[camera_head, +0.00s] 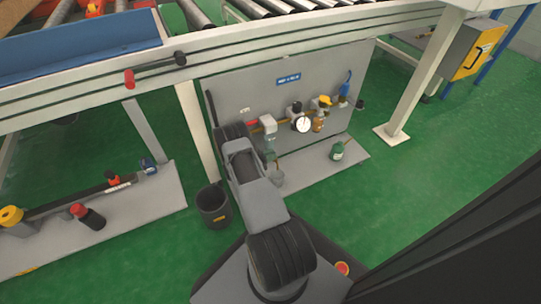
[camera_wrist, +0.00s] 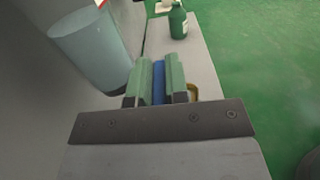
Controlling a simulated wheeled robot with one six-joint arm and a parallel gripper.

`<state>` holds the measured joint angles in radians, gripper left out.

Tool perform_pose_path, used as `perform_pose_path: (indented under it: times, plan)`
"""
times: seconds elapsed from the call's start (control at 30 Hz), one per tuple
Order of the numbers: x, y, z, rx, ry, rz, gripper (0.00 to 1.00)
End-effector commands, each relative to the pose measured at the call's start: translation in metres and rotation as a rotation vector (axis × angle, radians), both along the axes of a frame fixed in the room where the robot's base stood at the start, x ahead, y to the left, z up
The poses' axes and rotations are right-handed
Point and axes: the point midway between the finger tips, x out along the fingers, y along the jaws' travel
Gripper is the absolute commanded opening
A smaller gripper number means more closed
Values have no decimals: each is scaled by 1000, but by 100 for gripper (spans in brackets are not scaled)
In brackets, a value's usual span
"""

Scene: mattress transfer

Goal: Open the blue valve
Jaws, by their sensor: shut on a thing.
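In the wrist view my gripper (camera_wrist: 158,90) is shut, its two green finger pads on either side of a blue part (camera_wrist: 158,82). This looks like the blue valve's handle, seen as a narrow upright strip between the pads. A small brass-coloured piece (camera_wrist: 194,92) shows just right of the fingers. In the head view my arm reaches to the left part of the grey panel (camera_head: 230,88) and hides the gripper and the part it holds.
A translucent bowl (camera_wrist: 92,45) hangs close to the left of my fingers. A green bottle (camera_wrist: 178,22) stands on the ledge beyond, also in the head view (camera_head: 337,150). The panel carries a round gauge (camera_head: 303,124). A black bin (camera_head: 213,204) stands left of my arm.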

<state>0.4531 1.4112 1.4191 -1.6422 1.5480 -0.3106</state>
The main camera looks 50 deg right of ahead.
Motion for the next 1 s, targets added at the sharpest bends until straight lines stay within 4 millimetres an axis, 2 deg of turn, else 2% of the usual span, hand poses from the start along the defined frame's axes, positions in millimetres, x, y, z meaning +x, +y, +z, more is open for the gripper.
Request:
perform_pose_path:
  times: [0.27,1.0]
  plan:
    - [-3,1,3,2,3,123,0]
    - [-16,0,0,2,-1,737,0]
